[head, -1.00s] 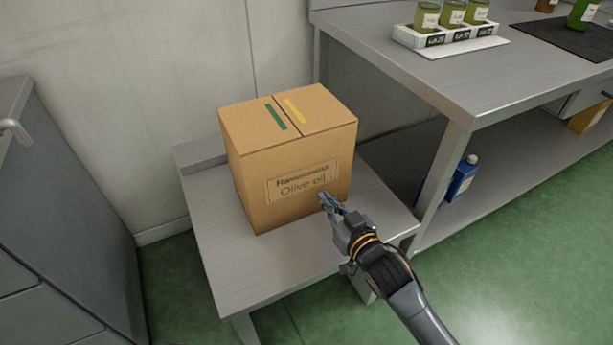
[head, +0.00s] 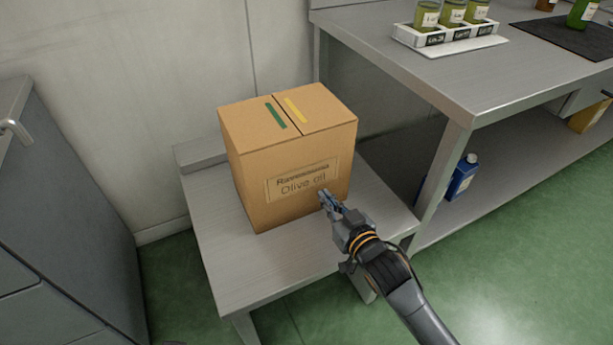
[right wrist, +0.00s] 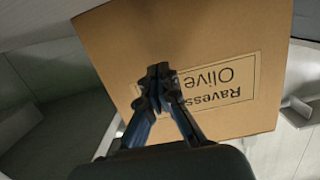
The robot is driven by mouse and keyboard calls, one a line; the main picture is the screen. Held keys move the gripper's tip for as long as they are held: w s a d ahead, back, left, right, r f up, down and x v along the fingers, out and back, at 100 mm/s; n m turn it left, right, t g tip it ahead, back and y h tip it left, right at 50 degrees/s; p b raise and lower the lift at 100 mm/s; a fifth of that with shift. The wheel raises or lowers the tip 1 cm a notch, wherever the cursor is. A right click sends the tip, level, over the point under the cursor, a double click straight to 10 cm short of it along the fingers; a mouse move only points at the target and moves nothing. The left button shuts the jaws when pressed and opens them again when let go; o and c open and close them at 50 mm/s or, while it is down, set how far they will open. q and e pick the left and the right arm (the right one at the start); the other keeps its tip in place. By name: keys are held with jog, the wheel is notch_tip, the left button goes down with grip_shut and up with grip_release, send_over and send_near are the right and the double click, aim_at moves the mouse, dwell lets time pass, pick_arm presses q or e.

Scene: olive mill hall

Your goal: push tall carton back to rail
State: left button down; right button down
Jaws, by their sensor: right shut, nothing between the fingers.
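The tall carton (head: 285,158) is a brown box with an "Olive oil" label and green and yellow strips on top. It stands upright on a low grey metal stand (head: 250,275). The raised rail (head: 200,155) runs along the stand's back edge by the wall, partly hidden behind the carton. My right gripper (head: 325,198) is shut and empty, its tips at the carton's front face near the label's right end. In the right wrist view the shut fingers (right wrist: 160,85) point at the carton face (right wrist: 200,50); contact is hard to tell. My left gripper is out of view.
A grey workbench (head: 400,70) with a rack of jars (head: 450,32) stands at the right. A blue bottle (head: 462,178) is on its lower shelf. A grey cabinet (head: 60,220) stands at the left. The stand's front is clear.

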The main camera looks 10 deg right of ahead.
aim_at(318, 187)
dwell(0.4)
